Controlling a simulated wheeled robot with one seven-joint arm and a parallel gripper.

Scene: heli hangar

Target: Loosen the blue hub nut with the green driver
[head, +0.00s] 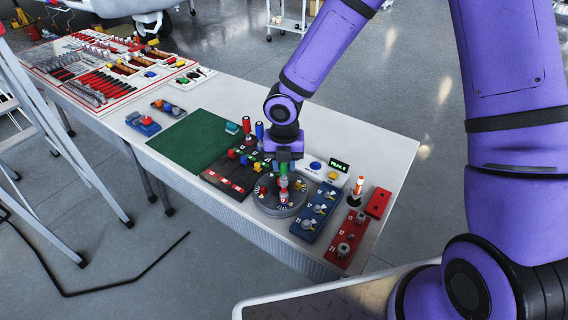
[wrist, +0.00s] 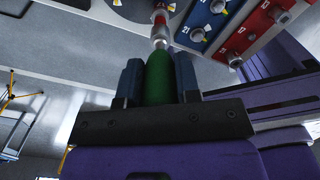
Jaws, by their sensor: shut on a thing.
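My gripper (head: 284,160) is shut on the green driver (head: 283,168), which points down over the round grey hub (head: 262,207) on the bench. In the wrist view the driver's green handle (wrist: 158,78) sits between the two dark blue fingers. Its metal shaft ends near a red and white piece by the hub. Small coloured pieces stand on the hub around the shaft. The blue hub nut is too small and covered to pick out with certainty, and I cannot tell whether the driver's tip is seated on a nut.
Right of the hub are a blue block (head: 308,225) and a red block (head: 340,250) with metal fittings. A small display (head: 339,165) and a white-and-orange bottle (head: 357,188) stand behind.

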